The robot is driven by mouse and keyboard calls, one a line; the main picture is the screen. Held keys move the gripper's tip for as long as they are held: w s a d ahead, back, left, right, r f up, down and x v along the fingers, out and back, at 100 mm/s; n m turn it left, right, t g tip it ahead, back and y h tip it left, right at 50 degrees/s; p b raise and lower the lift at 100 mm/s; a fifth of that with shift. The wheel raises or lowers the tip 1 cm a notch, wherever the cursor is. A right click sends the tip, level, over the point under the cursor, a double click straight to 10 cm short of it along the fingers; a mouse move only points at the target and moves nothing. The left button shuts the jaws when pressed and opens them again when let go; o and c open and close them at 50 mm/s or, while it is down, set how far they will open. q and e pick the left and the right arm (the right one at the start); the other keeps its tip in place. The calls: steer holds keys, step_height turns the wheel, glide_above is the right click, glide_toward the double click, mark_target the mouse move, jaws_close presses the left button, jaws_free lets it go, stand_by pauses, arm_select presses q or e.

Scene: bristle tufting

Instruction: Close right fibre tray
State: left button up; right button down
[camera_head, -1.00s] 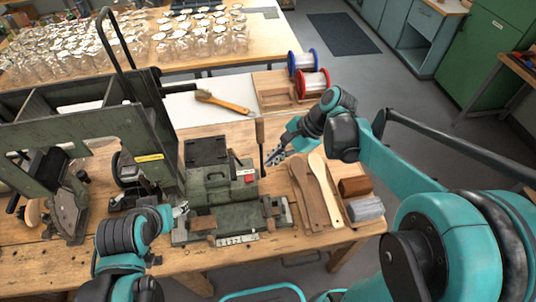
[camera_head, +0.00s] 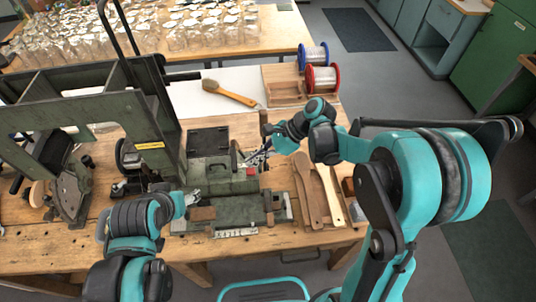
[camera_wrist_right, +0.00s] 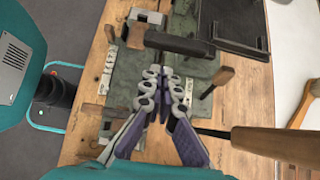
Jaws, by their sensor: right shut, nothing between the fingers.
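The green tufting machine (camera_head: 225,182) stands on the wooden bench, with a black rectangular panel (camera_head: 208,141) on top and a red button on its right side. The black panel also shows at the top of the right wrist view (camera_wrist_right: 232,22). I cannot tell which part is the right fibre tray. My right gripper (camera_head: 257,158) is shut and empty at the machine's right side, beside the upright wooden-handled lever (camera_head: 264,119). In the right wrist view its fingertips (camera_wrist_right: 165,78) point at the green body. My left gripper (camera_head: 193,198) is at the machine's front left; its jaws are too small to read.
A wooden handle on a dark rod (camera_wrist_right: 275,146) lies close to my right fingers in the wrist view. Wooden paddles (camera_head: 318,190) lie right of the machine. A brush (camera_head: 229,93) and wire spools (camera_head: 322,79) are behind. A tall dark frame (camera_head: 150,120) stands left.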

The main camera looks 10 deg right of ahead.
steer(key=shift+a, duration=1.1)
steer(key=a, duration=1.4)
steer(key=shift+a+b, duration=0.3)
steer(key=shift+r, duration=0.1)
